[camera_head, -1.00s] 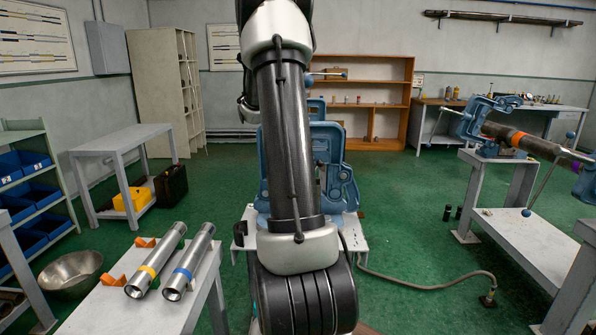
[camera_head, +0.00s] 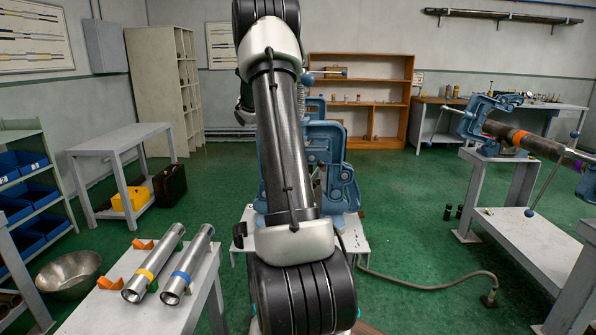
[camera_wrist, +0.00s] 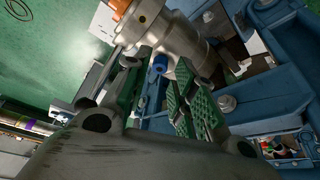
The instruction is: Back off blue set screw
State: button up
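In the wrist view, a blue set screw (camera_wrist: 160,64) sticks out from a silver metal body (camera_wrist: 170,32) that has an orange part at its top. My gripper (camera_wrist: 157,82) has green-padded fingers, spread apart. The blue screw shows between and just past the fingertips. I cannot tell whether either finger touches it. In the head view, my arm hides the gripper and the screw. A large blue vise (camera_head: 336,165) stands behind my arm on a light stand, partly hidden.
In the head view, two silver pipes, one yellow-banded (camera_head: 153,262) and one blue-banded (camera_head: 188,263), lie on a table at left. A second blue vise (camera_head: 484,118) holds a long pipe at right. A hose (camera_head: 430,286) crosses the green floor.

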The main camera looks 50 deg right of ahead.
jog(key=shift+x, duration=1.1)
grip_shut()
jog(key=shift+n, duration=0.4)
jog(key=n, duration=0.2)
jog(key=n+t, duration=0.2)
jog(key=n, duration=0.1)
jog(key=shift+s+n+h, duration=0.3)
jog(key=n+t, duration=0.1)
jog(key=n, duration=0.2)
jog(key=shift+s+n+t, duration=0.1)
jog(key=shift+n+t, duration=0.2)
jog(key=shift+t, duration=0.1)
jog(key=shift+s+n+t+y, duration=0.15)
jog(key=shift+n+t+y, duration=0.35)
jog(key=shift+n, duration=1.1)
jog(key=shift+f, duration=0.1)
